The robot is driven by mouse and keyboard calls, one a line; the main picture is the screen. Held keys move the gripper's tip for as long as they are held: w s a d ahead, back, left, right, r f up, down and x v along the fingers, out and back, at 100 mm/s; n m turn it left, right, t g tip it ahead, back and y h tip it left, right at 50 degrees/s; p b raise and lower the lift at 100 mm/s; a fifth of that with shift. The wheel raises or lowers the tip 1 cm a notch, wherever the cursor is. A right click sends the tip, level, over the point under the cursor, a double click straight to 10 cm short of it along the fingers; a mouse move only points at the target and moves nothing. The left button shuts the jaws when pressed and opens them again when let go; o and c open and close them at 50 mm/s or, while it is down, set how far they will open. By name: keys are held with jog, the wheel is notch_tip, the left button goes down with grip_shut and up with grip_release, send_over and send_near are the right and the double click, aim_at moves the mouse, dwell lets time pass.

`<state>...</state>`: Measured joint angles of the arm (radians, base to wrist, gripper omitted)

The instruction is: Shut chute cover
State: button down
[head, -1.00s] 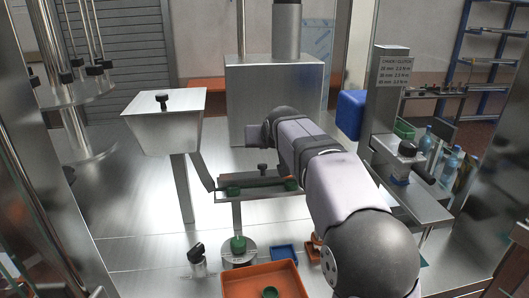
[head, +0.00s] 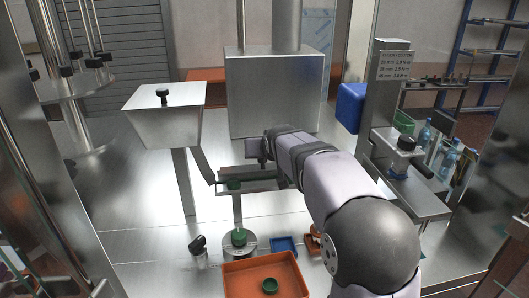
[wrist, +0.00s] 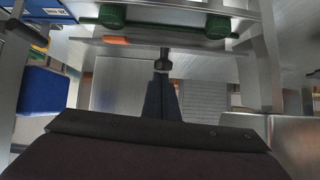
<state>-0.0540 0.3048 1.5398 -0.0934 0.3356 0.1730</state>
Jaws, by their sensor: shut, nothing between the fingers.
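The chute (head: 262,187) is a narrow grey channel to the right of the hopper, with a green cap (head: 233,184) at its left end. My arm hides its right part. In the wrist view a thin grey plate (wrist: 205,47), seemingly the chute cover, carries a black knob (wrist: 162,64). Green caps (wrist: 218,26) and an orange piece (wrist: 117,40) show beside the plate. I cannot tell how far the cover stands open. My gripper (wrist: 162,78) is shut and empty, its tips close to the knob; contact is unclear. In the head view my arm hides the fingers.
The hopper (head: 165,130) with a black-knobbed lid stands left of the chute. A capping stand (head: 388,105) is at right. A large steel box (head: 272,95) stands behind.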

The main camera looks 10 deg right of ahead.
aim_at(264, 163)
jog(key=shift+f, duration=0.15)
jog(key=f+b, duration=0.1)
jog(key=b, duration=0.3)
jog(key=shift+s+t, duration=0.25)
jog(key=shift+t, duration=0.15)
jog(key=s+f+t+b, duration=0.1)
jog(key=t+b, duration=0.1)
jog(key=b, duration=0.7)
jog(key=s+f+t+b, duration=0.1)
jog(key=b, duration=0.9)
jog(key=shift+s+f+t, duration=0.25)
jog(key=shift+f+t, duration=0.15)
jog(key=shift+r, duration=0.3)
